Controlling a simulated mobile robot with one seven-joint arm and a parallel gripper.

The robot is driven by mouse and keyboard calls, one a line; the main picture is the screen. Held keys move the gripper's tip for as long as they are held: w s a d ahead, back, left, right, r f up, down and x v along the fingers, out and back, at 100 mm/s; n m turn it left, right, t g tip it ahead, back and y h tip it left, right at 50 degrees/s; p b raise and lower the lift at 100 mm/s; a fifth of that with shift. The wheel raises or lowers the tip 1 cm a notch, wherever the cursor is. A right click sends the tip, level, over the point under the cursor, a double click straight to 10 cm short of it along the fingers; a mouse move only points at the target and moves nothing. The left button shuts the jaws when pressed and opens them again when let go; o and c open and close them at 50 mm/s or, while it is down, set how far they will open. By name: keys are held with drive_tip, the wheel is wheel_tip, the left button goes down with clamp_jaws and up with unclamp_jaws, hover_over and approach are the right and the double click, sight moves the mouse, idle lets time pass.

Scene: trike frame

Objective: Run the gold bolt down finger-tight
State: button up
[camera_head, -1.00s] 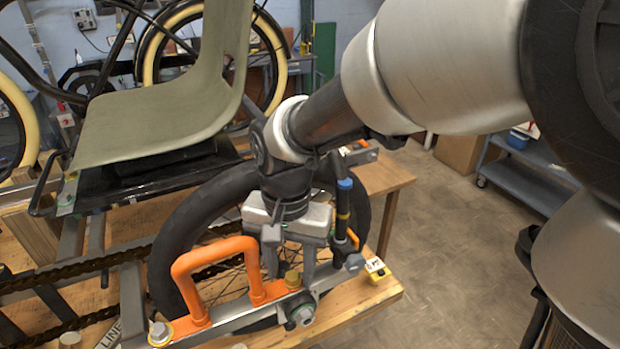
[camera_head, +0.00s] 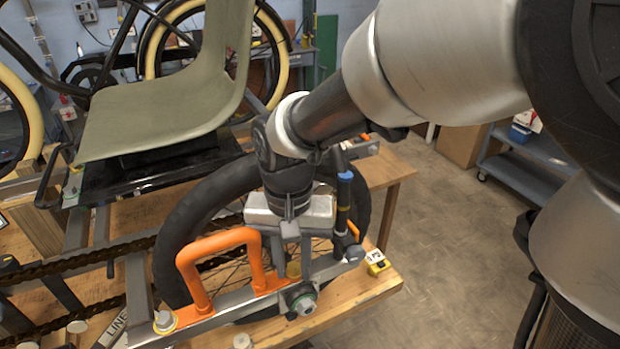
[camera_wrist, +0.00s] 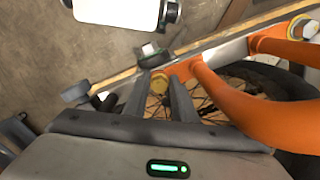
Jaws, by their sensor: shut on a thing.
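The gold bolt (camera_head: 293,270) stands in the orange bracket's end flange, on the grey frame bar (camera_head: 228,307). In the wrist view the gold bolt's round head (camera_wrist: 159,83) sits between my fingertips. My gripper (camera_head: 294,263) points down from above and is shut on the gold bolt. The fingers partly hide the bolt in the head view, and its thread is out of sight. The orange bracket (camera_head: 215,244) arches beside my gripper on the left; it is also large in the wrist view (camera_wrist: 240,95).
A silver bolt (camera_head: 164,320) sits at the bracket's other end. A green-ringed axle nut (camera_head: 302,299) is just below my fingers.

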drive_tip(key=shift+f+m, duration=0.15)
drive_tip(key=shift+m, duration=0.55)
drive_tip(key=shift+m+b, duration=0.35)
drive_tip(key=shift+m, duration=0.55)
drive_tip(key=shift+m, duration=0.9)
drive_tip(key=shift+f, duration=0.1)
drive_tip(key=shift+m+b, duration=0.3)
drive_tip(key=shift+m, duration=0.5)
